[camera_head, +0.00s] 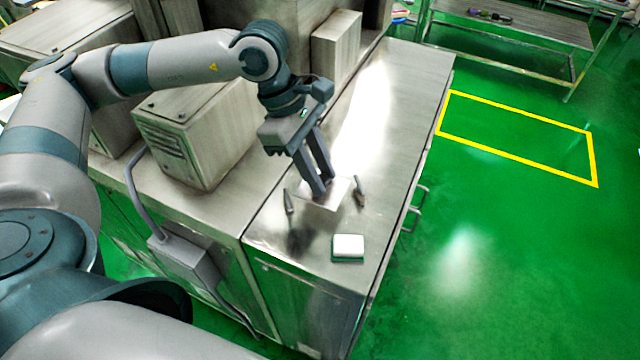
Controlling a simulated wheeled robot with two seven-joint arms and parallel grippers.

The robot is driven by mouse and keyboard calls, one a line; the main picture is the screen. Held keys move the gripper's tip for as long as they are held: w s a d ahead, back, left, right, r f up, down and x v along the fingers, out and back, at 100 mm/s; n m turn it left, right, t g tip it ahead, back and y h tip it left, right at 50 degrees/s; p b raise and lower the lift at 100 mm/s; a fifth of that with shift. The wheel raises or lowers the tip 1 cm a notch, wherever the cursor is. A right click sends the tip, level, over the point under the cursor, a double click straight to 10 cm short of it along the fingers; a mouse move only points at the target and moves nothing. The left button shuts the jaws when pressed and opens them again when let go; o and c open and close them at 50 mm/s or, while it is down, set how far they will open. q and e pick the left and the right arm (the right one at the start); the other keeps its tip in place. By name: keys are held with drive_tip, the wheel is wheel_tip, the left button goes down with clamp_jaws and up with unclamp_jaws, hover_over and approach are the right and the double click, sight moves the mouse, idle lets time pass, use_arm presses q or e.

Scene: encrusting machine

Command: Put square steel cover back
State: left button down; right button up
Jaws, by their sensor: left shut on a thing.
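The square steel cover (339,191) is a small shiny plate on or just above the steel counter, below my left gripper. My left gripper (321,191) points down with its fingers close together, shut on the cover; the fingertips hide part of it. Whether the cover touches the counter is hard to tell. A dark upright peg (288,202) stands left of the cover and another peg (360,192) stands right of it. My right gripper is not in view.
A small white block (348,247) lies nearer the counter's front. A vented steel box (195,130) stands on the left, and a taller steel housing (337,45) stands behind. The counter (405,95) is clear at the back right.

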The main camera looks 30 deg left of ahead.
use_arm(q)
wheel_tip(320, 180, down, 3)
drive_tip(key=shift+r+b, duration=0.1)
drive_tip(key=shift+b, duration=0.25)
drive_tip(key=shift+w+f, duration=0.1)
drive_tip(key=shift+f, duration=0.45)
drive_tip(key=shift+f+b, duration=0.15)
drive_tip(key=shift+b, duration=0.15)
drive_tip(key=c, duration=1.4)
unclamp_jaws()
drive_tip(key=shift+c, duration=0.2)
